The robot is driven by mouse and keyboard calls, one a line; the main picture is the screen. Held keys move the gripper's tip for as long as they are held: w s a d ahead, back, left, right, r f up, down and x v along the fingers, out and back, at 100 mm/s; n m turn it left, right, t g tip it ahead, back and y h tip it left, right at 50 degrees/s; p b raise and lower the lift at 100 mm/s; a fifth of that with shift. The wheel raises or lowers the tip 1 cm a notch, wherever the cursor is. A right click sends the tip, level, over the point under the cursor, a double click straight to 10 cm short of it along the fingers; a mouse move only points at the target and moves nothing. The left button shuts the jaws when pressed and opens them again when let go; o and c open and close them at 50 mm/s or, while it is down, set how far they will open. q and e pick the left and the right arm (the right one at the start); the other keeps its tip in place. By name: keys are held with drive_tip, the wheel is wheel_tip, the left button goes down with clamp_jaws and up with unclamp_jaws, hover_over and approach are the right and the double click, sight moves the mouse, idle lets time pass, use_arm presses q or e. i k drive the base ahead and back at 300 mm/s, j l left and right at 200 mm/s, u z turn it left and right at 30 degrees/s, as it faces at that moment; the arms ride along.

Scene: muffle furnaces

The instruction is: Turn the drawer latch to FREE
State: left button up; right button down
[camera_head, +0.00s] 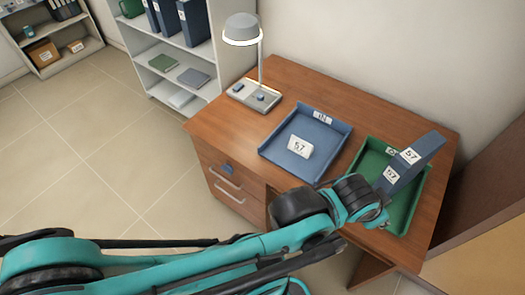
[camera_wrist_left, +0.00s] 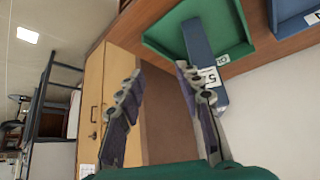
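The wooden desk (camera_head: 222,122) has a drawer front (camera_head: 213,170) on its left side. A small blue piece (camera_head: 227,169), perhaps the drawer latch, sits on it above a pale handle; its setting is too small to read. My left arm reaches across the desk front, with its gripper (camera_head: 380,214) by the green tray (camera_head: 414,212), far right of the drawer. In the left wrist view the left gripper (camera_wrist_left: 160,72) has its fingers spread with nothing between them. My right gripper is not in view.
A blue tray (camera_head: 329,124) holds a white card (camera_head: 300,146) marked 57. A lamp (camera_head: 242,30) stands on a small base (camera_head: 243,97) at the desk's back left. A white shelf (camera_head: 135,48) with binders stands behind. Tiled floor left of the desk is clear.

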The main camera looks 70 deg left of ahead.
sight(226, 168)
drive_tip(key=u, duration=2.8)
drive_tip(key=i+j+u, duration=0.15)
drive_tip(key=j, duration=0.15)
drive_tip(key=j+u, duration=0.2)
drive_tip(key=i+j+u, duration=0.15)
drive_tip(key=j, duration=0.2)
